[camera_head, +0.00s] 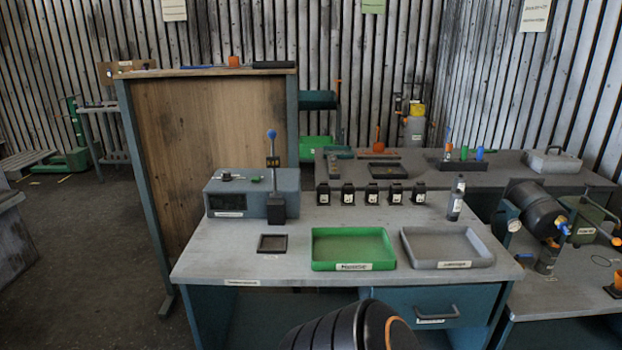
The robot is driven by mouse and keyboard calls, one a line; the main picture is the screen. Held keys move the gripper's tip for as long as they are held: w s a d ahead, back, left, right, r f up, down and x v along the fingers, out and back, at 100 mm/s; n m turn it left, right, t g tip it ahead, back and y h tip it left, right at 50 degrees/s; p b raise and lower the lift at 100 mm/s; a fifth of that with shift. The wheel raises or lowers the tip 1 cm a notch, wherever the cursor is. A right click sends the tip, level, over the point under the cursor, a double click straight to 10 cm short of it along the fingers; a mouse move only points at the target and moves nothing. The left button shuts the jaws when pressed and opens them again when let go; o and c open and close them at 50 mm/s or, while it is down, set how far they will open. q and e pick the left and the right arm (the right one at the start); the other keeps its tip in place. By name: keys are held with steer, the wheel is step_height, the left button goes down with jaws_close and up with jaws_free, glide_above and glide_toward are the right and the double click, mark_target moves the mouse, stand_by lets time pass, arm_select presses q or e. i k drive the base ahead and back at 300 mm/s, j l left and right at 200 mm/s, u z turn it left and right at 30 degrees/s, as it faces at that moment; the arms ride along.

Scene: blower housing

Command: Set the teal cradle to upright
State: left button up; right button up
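I cannot tell for certain which thing is the teal cradle. On the right bench a black drum (535,207) lies tilted, with a blue tip at its lower right end; its mount is mostly hidden. A dark green housing (580,228) stands just behind it. A teal cylinder (318,100) lies on its side at the back, partly hidden by the wooden panel. A black ribbed part with an orange ring at the bottom edge looks like my own arm.
The near workbench (300,225) carries a green tray (352,240), a grey tray (447,240), a small dark tray (272,243), a box (225,198) beside a blue-knobbed lever (271,160), and several black blocks. A wooden panel (200,150) stands behind it. Floor (90,260) is clear at left.

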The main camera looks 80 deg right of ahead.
mark_target(540, 214)
steer(key=z, duration=3.95)
steer(key=i+l+u, duration=0.1)
steer(key=u, duration=0.25)
steer(key=l+u, duration=0.15)
steer(key=u, duration=0.2)
steer(key=i+l+u, duration=0.1)
steer(key=u, duration=0.25)
steer(key=l+u, duration=0.45)
steer(key=l, duration=0.5)
steer(key=l+u, duration=0.25)
steer(key=l, duration=1.55)
steer(key=k, duration=0.05)
